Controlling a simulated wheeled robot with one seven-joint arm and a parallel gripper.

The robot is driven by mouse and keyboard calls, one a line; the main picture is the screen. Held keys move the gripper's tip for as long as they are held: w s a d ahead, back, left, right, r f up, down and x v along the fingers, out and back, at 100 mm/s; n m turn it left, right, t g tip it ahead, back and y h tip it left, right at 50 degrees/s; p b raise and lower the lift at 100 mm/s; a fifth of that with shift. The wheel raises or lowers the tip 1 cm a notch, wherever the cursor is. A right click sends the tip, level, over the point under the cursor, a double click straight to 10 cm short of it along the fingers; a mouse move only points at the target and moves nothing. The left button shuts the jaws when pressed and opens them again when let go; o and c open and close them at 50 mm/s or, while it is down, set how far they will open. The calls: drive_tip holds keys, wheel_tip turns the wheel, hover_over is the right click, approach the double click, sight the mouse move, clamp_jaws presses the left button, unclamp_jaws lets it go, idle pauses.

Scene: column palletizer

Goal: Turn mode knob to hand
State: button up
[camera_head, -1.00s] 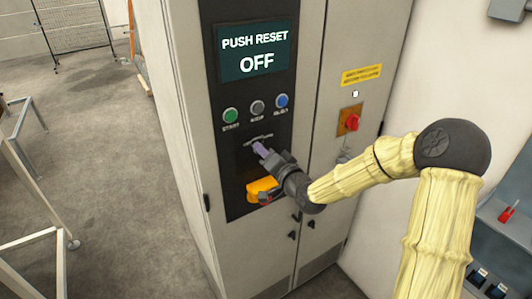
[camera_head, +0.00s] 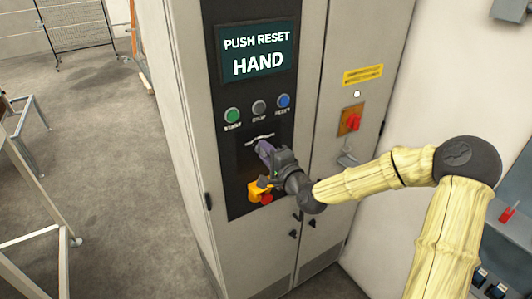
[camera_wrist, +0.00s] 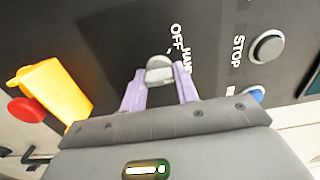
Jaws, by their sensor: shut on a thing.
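The mode knob (camera_wrist: 159,70) is a grey knob on the dark control panel (camera_head: 235,185), below the row of buttons. OFF and HAND labels are printed beside it in the wrist view. My gripper (camera_wrist: 160,88) has its two purple fingers on either side of the knob, shut on it. In the head view my gripper (camera_head: 265,150) reaches the panel from the right, and the knob is hidden behind the fingers. The display (camera_head: 257,54) at the top of the panel reads PUSH RESET and HAND.
Green (camera_head: 232,115), grey (camera_head: 258,107) and blue (camera_head: 283,101) buttons sit above the knob. A yellow block with a red button (camera_wrist: 26,110) is close beside my gripper. A red switch (camera_head: 353,121) is on the cabinet's right door.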

idle(0.3)
drive_tip(key=o, duration=0.9)
drive_tip(key=shift+w+d, duration=0.1)
drive_tip(key=shift+o, duration=0.2)
drive_tip(key=b+v, duration=1)
drive_tip(key=v, duration=0.7)
drive_tip(key=shift+d, duration=0.1)
